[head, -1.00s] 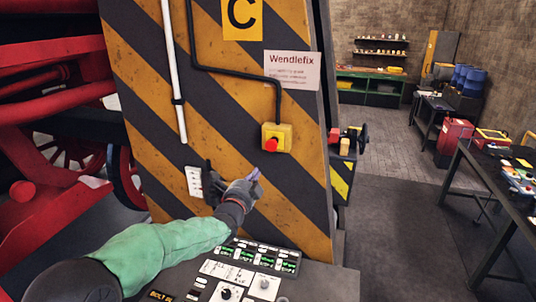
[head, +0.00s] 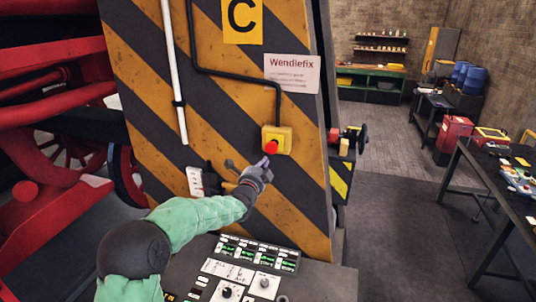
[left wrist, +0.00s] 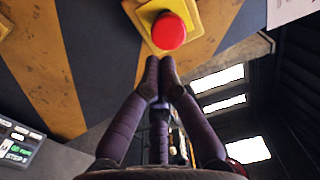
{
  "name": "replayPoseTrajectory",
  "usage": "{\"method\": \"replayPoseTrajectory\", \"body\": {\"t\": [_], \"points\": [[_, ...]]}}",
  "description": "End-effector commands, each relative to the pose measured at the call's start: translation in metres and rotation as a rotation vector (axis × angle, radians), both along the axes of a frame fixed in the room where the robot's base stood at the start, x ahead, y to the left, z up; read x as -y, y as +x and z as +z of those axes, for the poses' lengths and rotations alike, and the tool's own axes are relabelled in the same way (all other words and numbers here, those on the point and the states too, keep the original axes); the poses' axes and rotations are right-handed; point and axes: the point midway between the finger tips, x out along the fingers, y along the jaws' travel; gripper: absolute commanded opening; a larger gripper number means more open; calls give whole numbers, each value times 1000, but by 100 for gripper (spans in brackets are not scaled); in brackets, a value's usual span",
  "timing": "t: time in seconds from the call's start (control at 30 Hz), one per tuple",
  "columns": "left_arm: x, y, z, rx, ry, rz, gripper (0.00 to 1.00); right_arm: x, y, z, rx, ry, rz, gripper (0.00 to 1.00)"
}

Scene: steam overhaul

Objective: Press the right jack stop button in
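The red stop button (head: 271,147) sits on a yellow box (head: 285,135) on the black-and-yellow striped jack column (head: 300,205). In the left wrist view the red button (left wrist: 169,31) is at the top, just beyond the fingertips. My left gripper (head: 264,162) is just below the button in the head view. Its purple-grey fingers are drawn together with nothing between them, as the left wrist view (left wrist: 160,66) shows. The tips look close to the button but slightly apart; contact cannot be told for sure. My right gripper is not in view.
A control panel (head: 232,272) with knobs and green displays stands below my left arm. A black cable (head: 235,74) runs down to the button box. Red machinery (head: 50,110) fills the left. A workbench (head: 505,190) stands at the right, with clear floor (head: 400,210) between.

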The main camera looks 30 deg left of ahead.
Motion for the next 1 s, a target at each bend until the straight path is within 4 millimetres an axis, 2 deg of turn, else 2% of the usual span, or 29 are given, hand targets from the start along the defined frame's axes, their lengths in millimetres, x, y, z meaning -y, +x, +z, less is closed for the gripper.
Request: {"method": "replayPoseTrajectory", "body": {"t": [0.2, 0.4, 1.0], "points": [[-6, 27, 2, -1, 0, 0, 0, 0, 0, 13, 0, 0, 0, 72], [-10, 42, 2, -1, 0, 0, 0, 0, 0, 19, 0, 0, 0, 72], [-11, 49, 1, 1, 0, 0, 0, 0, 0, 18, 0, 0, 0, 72]]}}
